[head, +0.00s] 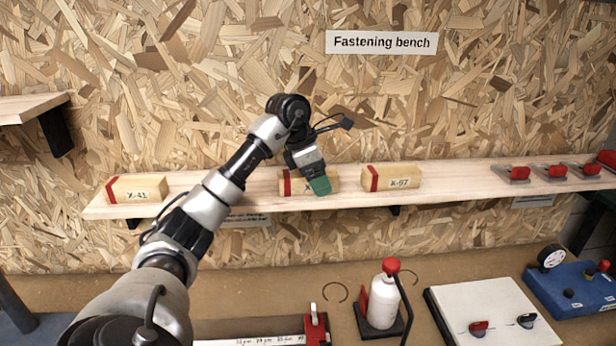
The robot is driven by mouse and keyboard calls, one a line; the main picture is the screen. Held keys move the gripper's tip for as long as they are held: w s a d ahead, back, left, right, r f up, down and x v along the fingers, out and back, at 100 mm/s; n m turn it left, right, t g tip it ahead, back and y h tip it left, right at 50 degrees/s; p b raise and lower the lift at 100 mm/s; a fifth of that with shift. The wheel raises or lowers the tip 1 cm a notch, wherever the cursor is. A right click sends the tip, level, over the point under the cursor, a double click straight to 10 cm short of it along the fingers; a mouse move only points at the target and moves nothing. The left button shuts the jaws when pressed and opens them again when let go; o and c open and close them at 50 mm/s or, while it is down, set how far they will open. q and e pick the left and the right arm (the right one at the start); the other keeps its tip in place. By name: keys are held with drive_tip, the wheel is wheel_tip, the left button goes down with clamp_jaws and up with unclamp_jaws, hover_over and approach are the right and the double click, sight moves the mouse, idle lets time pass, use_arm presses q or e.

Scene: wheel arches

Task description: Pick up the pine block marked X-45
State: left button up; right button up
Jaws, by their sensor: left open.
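Three pine blocks with red bands sit on the wooden shelf (232,202). The middle pine block (288,184) is partly hidden behind my left gripper (320,186); only an "X" of its marking shows. The left block (137,189) is marked X-41 and the right block (392,178) is marked X-97. My left gripper has green fingertips and is open, pointing down at the front of the middle block. I cannot tell whether it touches the block. My right gripper is not in view.
Several red-handled clamps (555,171) lie on the shelf's right part. Below, the bench holds a white bottle with a red top (383,300), a white board (480,309) and a blue gauge unit (575,285). Another shelf (28,107) is at upper left.

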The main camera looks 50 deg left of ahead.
use_arm(q)
drive_tip(key=shift+f, duration=0.3)
idle(0.4)
drive_tip(key=c, duration=1.1)
drive_tip(key=shift+o, duration=0.2)
